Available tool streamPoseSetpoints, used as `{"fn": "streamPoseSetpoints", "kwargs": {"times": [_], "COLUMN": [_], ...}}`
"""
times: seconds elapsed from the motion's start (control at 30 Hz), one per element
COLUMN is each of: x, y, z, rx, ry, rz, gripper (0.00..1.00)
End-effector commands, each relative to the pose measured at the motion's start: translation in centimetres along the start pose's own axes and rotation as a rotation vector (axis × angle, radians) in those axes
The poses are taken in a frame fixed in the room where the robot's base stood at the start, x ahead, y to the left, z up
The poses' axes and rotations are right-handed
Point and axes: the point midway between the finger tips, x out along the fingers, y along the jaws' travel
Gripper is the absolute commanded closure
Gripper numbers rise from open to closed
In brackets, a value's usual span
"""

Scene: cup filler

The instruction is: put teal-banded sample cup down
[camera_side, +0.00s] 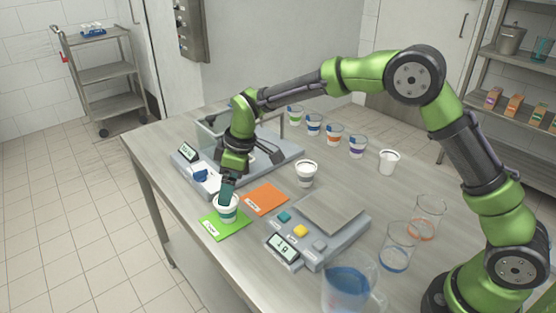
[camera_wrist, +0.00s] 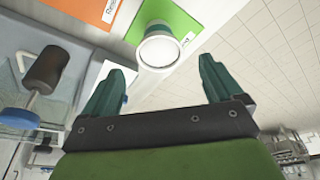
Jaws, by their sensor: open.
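The teal-banded sample cup (camera_side: 227,210) stands upright on the green mat (camera_side: 213,229) near the table's front left edge. In the wrist view the white cup (camera_wrist: 158,48) sits on the green mat (camera_wrist: 190,8), just past my fingertips and roughly centred between them. My gripper (camera_side: 228,188) is right at the cup in the side view, its fingers overlapping the cup's upper part. In the wrist view the gripper (camera_wrist: 162,68) has its two teal fingers spread wide with nothing clamped between them. Whether a finger touches the cup cannot be told.
An orange mat (camera_side: 265,197) lies beside the green one. A scale (camera_side: 333,212) with coloured buttons is to the right. A white-lidded cup (camera_side: 306,174) stands behind the mats. Several banded cups (camera_side: 333,134) line the back. A jug (camera_side: 350,287) of blue liquid and clear beakers (camera_side: 398,248) stand front right.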

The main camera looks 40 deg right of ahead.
Motion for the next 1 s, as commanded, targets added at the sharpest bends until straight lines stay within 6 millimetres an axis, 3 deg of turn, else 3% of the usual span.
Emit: {"fn": "streamPoseSetpoints", "kwargs": {"times": [0.2,0.37,0.47,0.57,0.8,1.0], "x": [-4.2,-5.8,-7.3,-10.3,-19.0,-22.8], "y": [0.1,0.0,0.0,-0.2,-2.5,-5.7], "z": [0.0,0.0,0.5,2.0,9.6,17.2], "rx": [0.0,0.001,0.029,0.105,0.438,0.731], "ry": [0.002,0.001,0.011,0.038,0.156,0.281], "rz": [0.002,0.002,0.01,0.033,0.099,0.126], "gripper": [0.07,0.07,0.07,0.07,0.07,0.07]}}
